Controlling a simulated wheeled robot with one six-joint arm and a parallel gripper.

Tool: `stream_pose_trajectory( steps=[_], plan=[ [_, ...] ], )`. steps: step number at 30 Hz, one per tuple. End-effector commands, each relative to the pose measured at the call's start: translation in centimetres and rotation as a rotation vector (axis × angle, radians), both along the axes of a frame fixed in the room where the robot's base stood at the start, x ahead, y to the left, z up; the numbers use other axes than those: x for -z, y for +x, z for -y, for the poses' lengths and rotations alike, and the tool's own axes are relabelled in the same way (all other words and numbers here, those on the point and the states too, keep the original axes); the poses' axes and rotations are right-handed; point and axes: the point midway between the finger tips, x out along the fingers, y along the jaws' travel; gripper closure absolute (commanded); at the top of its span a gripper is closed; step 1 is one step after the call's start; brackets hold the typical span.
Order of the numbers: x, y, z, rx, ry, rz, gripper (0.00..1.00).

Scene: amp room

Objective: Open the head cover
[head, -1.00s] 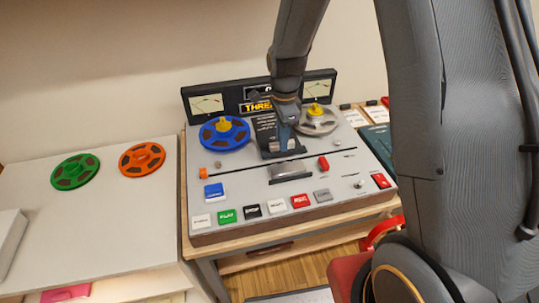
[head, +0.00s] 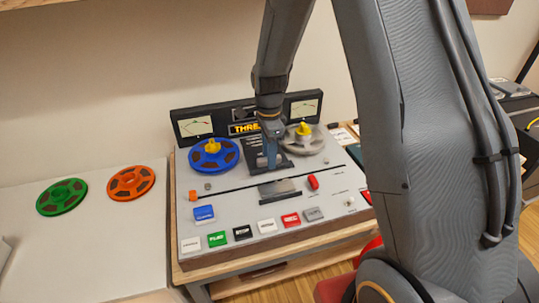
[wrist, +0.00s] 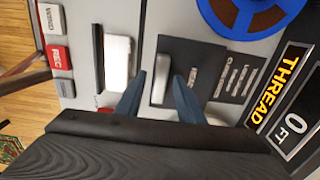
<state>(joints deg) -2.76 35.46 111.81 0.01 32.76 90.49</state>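The tape machine (head: 225,225) stands on a wooden stand. Between its reels is a dark plate (head: 254,143) with small lettering, apparently the head cover. It looks flat on the deck, and a pale bar handle (wrist: 162,78) sits on it. My gripper (head: 270,160) is over this plate, partly hiding it. In the wrist view my gripper (wrist: 157,90) is open, with one blue finger on each side of the bar. A gap shows between the fingers and the bar, and I cannot tell whether they touch it.
A blue reel (head: 197,160) and a grey reel (head: 308,146) flank the plate. Coloured buttons (head: 217,239) line the front, and a meter panel (head: 194,126) stands behind. Green (head: 61,196) and orange (head: 131,182) reels lie on the white table to the left.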

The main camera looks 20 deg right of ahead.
Motion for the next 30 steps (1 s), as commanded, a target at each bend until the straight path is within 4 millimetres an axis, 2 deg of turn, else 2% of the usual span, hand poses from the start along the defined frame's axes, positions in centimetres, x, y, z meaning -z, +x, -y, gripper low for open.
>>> stream_pose_trajectory(
  steps=[16,21,30],
  plan=[
    [-6.9,0.1,0.0,0.0,0.0,0.003,0.66],
    [-7.7,0.0,0.0,0.001,0.0,0.001,0.66],
    [-7.7,-0.1,0.0,-0.009,0.0,0.001,0.66]
  ],
)
